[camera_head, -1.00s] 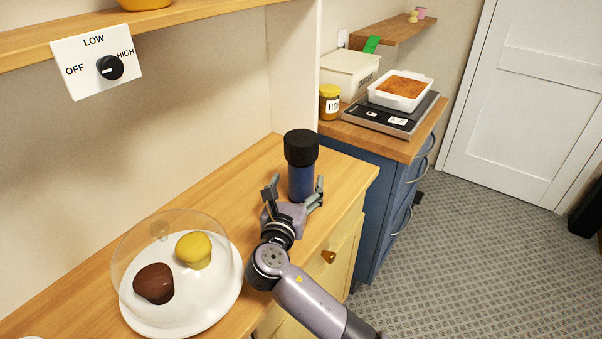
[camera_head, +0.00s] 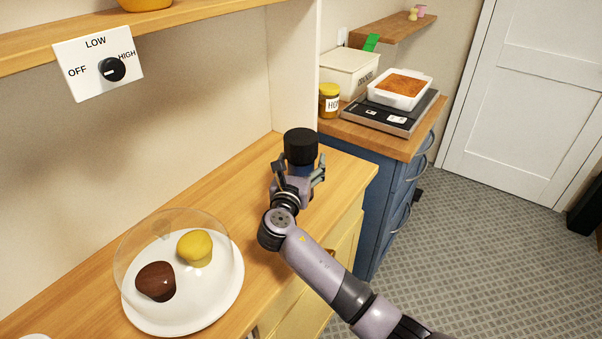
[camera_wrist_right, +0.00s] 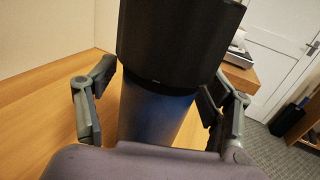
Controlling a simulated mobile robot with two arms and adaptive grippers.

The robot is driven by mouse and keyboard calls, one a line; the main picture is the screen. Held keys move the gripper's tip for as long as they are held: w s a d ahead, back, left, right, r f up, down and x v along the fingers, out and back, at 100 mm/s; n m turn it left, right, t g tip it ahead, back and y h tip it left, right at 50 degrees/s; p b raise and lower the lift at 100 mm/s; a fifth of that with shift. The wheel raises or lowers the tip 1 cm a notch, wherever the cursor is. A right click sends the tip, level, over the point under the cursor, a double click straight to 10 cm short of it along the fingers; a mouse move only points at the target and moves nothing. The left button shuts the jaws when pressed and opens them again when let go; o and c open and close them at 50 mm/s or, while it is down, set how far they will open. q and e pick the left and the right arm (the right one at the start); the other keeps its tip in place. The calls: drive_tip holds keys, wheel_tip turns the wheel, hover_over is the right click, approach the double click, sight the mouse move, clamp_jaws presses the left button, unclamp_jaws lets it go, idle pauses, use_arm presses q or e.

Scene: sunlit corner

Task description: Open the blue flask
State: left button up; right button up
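The blue flask (camera_head: 300,168) stands upright on the wooden counter near its far right end, with its black cap (camera_head: 301,146) on. In the right wrist view the flask's blue body (camera_wrist_right: 155,117) and black cap (camera_wrist_right: 178,40) fill the middle, close up. My right gripper (camera_head: 298,174) is at the flask, with one finger on each side of it. In the right wrist view the gripper (camera_wrist_right: 152,108) is open; a gap shows between the left finger and the flask, while the right finger is very near it or touching. My left gripper is not in view.
A white plate (camera_head: 226,296) with two muffins under a clear dome stands on the counter at front left. A dial panel (camera_head: 100,66) hangs above. Beyond, a blue cabinet carries a honey jar (camera_head: 329,100), a box and a scale with a tray.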

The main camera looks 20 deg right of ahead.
drive_tip(key=shift+r, duration=0.1)
drive_tip(key=c, duration=1.4)
drive_tip(key=shift+c, duration=0.2)
wheel_tip(320, 180, up, 20)
drive_tip(key=p, duration=0.1)
